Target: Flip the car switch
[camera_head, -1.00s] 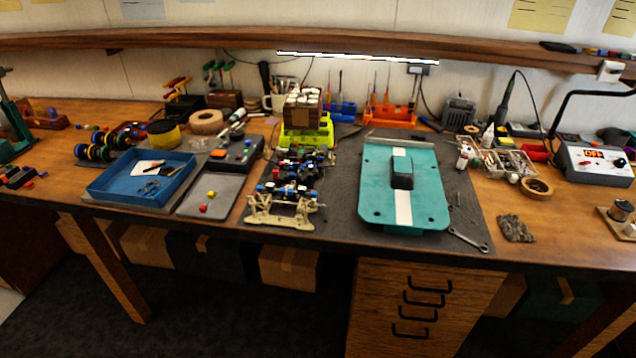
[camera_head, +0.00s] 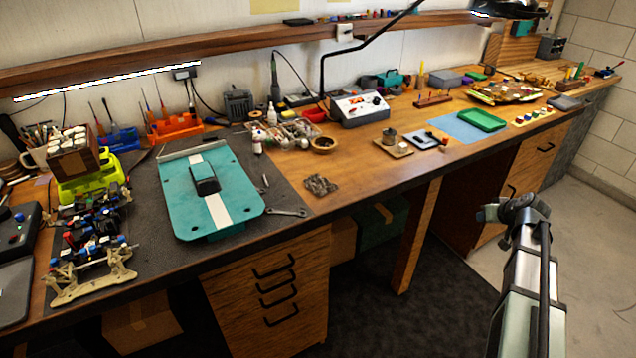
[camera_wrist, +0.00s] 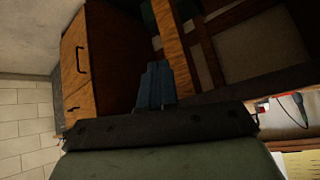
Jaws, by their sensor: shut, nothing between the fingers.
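The car's open chassis (camera_head: 92,250), with dark parts and cream bumper-like ends, sits on the bench at left in the head view. The teal car shell (camera_head: 228,202), with a white stripe and a dark raised block, lies right of it on a dark mat. I cannot make out a switch on the chassis. My gripper (camera_wrist: 154,72) shows in the wrist view with its blue-grey fingers together and empty. It faces the wooden cabinets under the bench, away from the car. In the head view my arm is at lower right, in front of the bench.
A wrench (camera_head: 287,211) and crumpled gloves (camera_head: 320,185) lie near the bench's front edge. A soldering station (camera_head: 360,108) stands behind, with a green tray (camera_head: 482,120) farther right. A box of white-topped items (camera_head: 72,150) stands behind the chassis. Floor shows in front of the bench.

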